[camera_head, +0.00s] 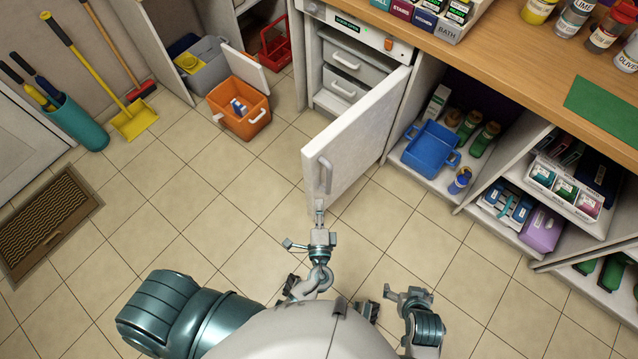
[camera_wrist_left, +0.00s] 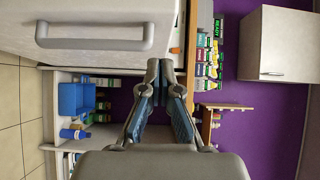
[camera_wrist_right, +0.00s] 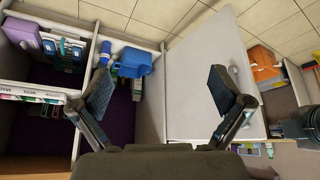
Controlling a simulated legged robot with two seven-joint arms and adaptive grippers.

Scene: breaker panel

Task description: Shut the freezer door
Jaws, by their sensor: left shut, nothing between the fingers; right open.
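The freezer door (camera_head: 355,140) is white and stands wide open, swung out from the freezer (camera_head: 345,75) under the counter. Its grey handle (camera_head: 325,174) is on the outer face near the free edge. My left gripper (camera_head: 319,206) is shut and empty, close to the door's free edge below the handle; I cannot tell if it touches. In the left wrist view the handle (camera_wrist_left: 95,36) lies left of the shut fingers (camera_wrist_left: 158,75). My right gripper (camera_head: 408,293) is open and empty, apart from the door. The door also shows in the right wrist view (camera_wrist_right: 187,75).
Right of the freezer, an open shelf holds a blue bin (camera_head: 430,149) and bottles. An orange bin (camera_head: 239,108) stands on the tiled floor to the left, near a yellow dustpan (camera_head: 134,120).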

